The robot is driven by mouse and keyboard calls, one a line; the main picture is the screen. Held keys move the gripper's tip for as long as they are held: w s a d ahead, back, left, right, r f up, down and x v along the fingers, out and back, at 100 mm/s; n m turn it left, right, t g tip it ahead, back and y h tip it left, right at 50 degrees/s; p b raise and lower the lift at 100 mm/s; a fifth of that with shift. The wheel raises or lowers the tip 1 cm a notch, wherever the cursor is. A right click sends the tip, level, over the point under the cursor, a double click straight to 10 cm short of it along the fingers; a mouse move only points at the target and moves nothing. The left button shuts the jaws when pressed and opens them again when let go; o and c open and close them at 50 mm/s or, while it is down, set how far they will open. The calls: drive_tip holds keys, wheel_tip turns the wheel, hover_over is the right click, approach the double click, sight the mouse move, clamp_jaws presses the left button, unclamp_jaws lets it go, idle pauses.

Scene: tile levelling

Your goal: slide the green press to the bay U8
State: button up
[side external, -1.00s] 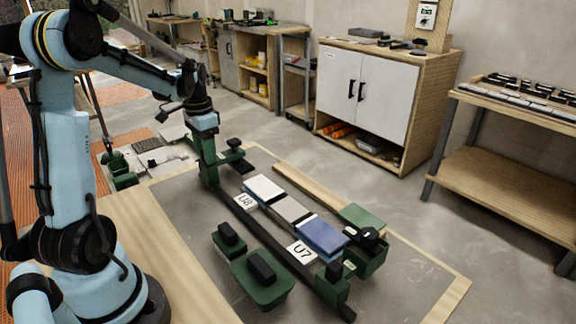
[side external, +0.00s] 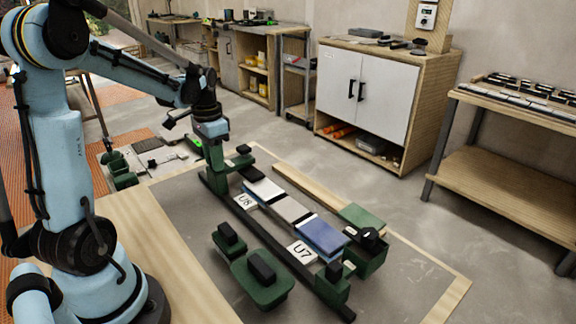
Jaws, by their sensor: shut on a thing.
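The green press (side external: 214,160) stands upright on the dark rail (side external: 268,240) at its far left end. Its arm with a black top (side external: 243,151) reaches right, over or beside the far end of the white tile (side external: 263,190). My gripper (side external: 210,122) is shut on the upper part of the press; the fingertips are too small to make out. The bay label U8 (side external: 246,202) lies beside the rail near the white tile, just to the right of and nearer than the press. The label U7 (side external: 302,250) lies further along.
A grey tile (side external: 290,210) and a blue tile (side external: 325,237) continue the row. A second green clamp-like block (side external: 332,287) stands at the rail's near end. Green blocks with black tops (side external: 262,282) lie in front. A wooden strip (side external: 305,185) runs behind the tiles.

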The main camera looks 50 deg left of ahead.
drive_tip(key=d, duration=0.8)
idle(0.4)
drive_tip(key=o, duration=0.9)
drive_tip(key=shift+c, duration=0.2)
wheel_tip(320, 180, up, 7)
drive_tip(key=shift+d, duration=0.1)
drive_tip(key=s+d+f+t, duration=0.1)
drive_tip(key=s+d+t, duration=0.1)
drive_tip(key=d+t, duration=0.5)
drive_tip(key=shift+d+f, duration=0.4)
drive_tip(key=shift+d, duration=2.9)
